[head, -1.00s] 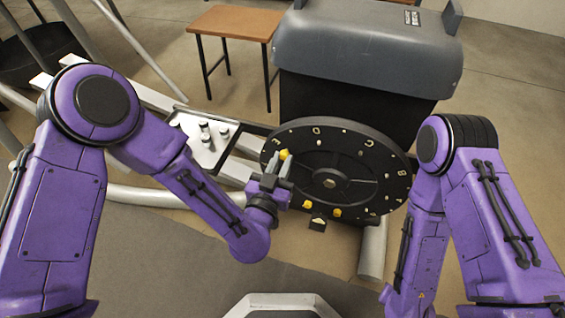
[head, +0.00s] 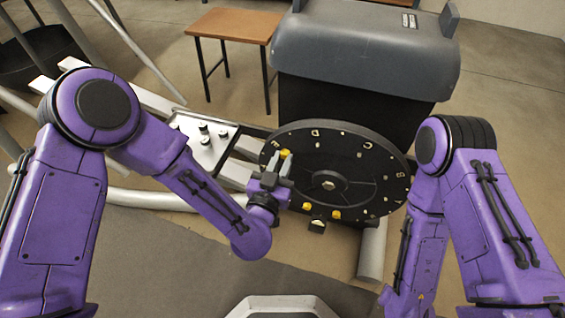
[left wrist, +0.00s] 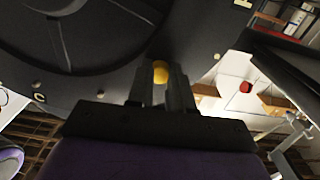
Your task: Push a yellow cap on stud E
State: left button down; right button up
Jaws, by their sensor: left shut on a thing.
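My left gripper (head: 283,165) is shut on a small yellow cap (head: 285,152) at the left part of the black wheel (head: 345,165). In the left wrist view the cap (left wrist: 160,72) sits between the two fingertips, close to the wheel's face (left wrist: 105,85). I cannot tell whether the cap touches a stud. Stud E is not clearly visible; the gripper and cap cover part of that area. Pale letters and small studs run around the wheel's rim. Two other yellow caps (head: 307,206) (head: 336,215) sit at its lower edge. My right gripper is out of view.
A light tray (head: 212,152) with several small dark-topped pieces lies left of the wheel. A big grey-hooded machine (head: 365,50) stands behind it. A wooden table (head: 232,25) is farther back.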

pick_arm(q)
jog(key=c, duration=0.9)
grip_release()
jog(key=shift+c, duration=0.2)
jog(key=v, duration=1)
jog(key=shift+s, duration=0.2)
jog(key=shift+a, duration=0.1)
